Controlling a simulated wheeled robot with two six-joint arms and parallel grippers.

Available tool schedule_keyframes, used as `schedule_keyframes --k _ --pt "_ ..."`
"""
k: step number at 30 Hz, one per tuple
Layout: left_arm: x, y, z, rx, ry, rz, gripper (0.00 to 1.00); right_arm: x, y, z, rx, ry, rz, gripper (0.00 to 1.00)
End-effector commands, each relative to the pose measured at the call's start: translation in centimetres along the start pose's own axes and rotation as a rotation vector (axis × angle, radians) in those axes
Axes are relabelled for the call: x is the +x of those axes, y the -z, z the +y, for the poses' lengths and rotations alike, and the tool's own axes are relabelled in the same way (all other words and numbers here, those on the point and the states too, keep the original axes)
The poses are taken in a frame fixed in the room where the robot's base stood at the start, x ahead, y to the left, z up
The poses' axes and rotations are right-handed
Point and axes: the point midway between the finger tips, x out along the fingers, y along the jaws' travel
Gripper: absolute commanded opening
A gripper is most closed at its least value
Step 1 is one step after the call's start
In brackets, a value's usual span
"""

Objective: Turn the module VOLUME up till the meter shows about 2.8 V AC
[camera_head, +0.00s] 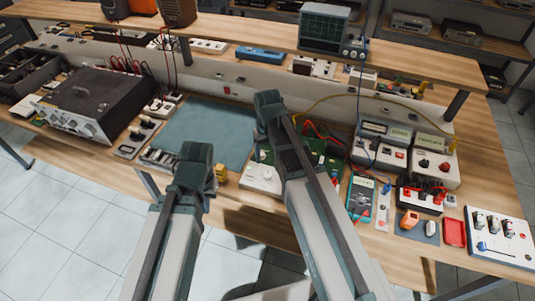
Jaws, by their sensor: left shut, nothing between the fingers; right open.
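A green circuit board (326,151) lies on the bench, partly hidden behind my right arm. A white panel with small knobs (259,180) sits at its front left; I cannot read which knob is VOLUME. A teal handheld multimeter (361,197) lies right of the board, its reading too small to read. My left gripper (196,154) is shut and empty, left of the white panel and near the bench's front edge. My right gripper (268,98) is open and empty, beyond the panel and above the back of the bench. Neither gripper appears to touch a knob.
A large black amplifier (100,102) stands at the left. A blue-green mat (207,126) is mostly bare. Grey bench instruments (381,145) with red and black leads crowd the right. An oscilloscope (325,27) stands on the raised shelf. A red tray (454,232) lies at front right.

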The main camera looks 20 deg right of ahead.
Motion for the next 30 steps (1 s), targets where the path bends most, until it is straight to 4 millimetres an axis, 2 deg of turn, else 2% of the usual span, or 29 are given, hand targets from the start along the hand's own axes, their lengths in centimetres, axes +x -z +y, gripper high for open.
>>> schedule_keyframes --k 1,6,18,20,23,27,30 --pt "-1.6 -0.1 -0.2 0.000 0.000 0.000 0.00 -1.6 0.0 0.0 0.000 0.000 0.000 0.69" --pt "-3.2 -0.2 -0.3 0.001 0.000 0.000 0.00 -3.3 0.0 0.0 0.000 0.000 0.000 0.69" --pt "-3.4 -0.2 -0.3 0.001 0.000 0.000 0.00 -3.4 0.0 0.0 0.000 0.000 0.000 0.69" --pt "-3.3 -0.2 -0.3 0.001 0.000 0.000 0.00 -3.3 -0.4 -0.5 -0.007 -0.002 -0.002 0.69" --pt "-2.7 -0.2 -0.3 0.001 0.000 0.000 0.00 -2.7 -2.7 -3.1 -0.043 -0.015 -0.012 0.69" --pt "-1.8 -0.1 -0.2 0.001 0.000 0.000 0.00 -1.8 -7.4 -7.9 -0.116 -0.049 -0.031 0.69" --pt "-1.3 -0.1 -0.1 0.001 0.000 0.000 0.00 -1.4 -10.3 -10.2 -0.157 -0.073 -0.041 0.69"
